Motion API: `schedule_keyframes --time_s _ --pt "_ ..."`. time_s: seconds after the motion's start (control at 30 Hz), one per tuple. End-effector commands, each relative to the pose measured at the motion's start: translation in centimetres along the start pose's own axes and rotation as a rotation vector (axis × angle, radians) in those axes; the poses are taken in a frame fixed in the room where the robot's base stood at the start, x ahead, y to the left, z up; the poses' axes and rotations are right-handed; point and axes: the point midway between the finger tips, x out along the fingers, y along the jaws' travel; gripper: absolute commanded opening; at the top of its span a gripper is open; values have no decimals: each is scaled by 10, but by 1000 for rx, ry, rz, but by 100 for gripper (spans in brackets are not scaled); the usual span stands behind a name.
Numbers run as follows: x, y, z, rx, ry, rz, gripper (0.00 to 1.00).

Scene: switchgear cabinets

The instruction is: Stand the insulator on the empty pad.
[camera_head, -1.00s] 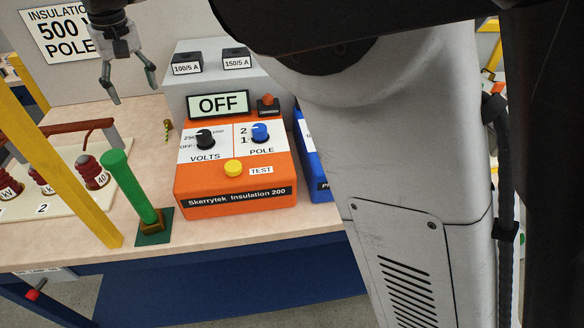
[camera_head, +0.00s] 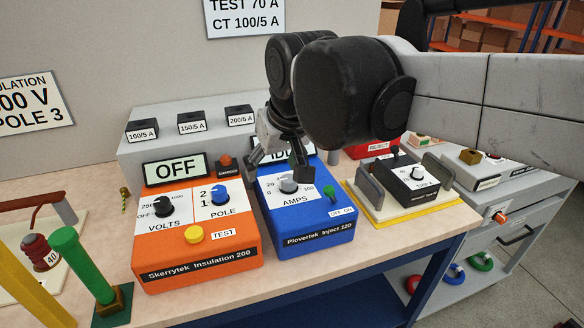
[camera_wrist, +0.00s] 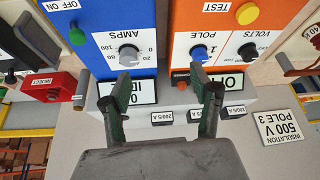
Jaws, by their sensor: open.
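A dark red ribbed insulator (camera_head: 39,252) marked 40 stands upright at the left on a cream board (camera_head: 72,222). I cannot tell whether it is the task's insulator, and I cannot make out an empty pad for certain. My gripper (camera_head: 278,165) is open and empty, pointing down over the back of the blue Plovertek box (camera_head: 310,222), to the right of the insulator and well apart from it. In the wrist view, the two spread fingers of my gripper (camera_wrist: 161,82) show in front of the blue and orange boxes, with nothing between them.
An orange Skerrytek box (camera_head: 200,258) reading OFF stands left of the blue box. A green post (camera_head: 80,262) on a green base and a yellow bar (camera_head: 30,285) stand at front left. A black meter (camera_head: 405,183) sits between grey plates at right. A grey ledge (camera_head: 160,150) runs behind.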

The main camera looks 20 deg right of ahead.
Motion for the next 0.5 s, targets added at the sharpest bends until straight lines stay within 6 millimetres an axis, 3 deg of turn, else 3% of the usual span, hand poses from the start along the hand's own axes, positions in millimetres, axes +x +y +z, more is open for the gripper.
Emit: schedule_keyframes --time_s 0.03,0.3,0.5 --pt "0 12 19 23 16 12 59" --pt "8 56 110 123 102 73 59" --pt "18 70 151 166 141 103 59"
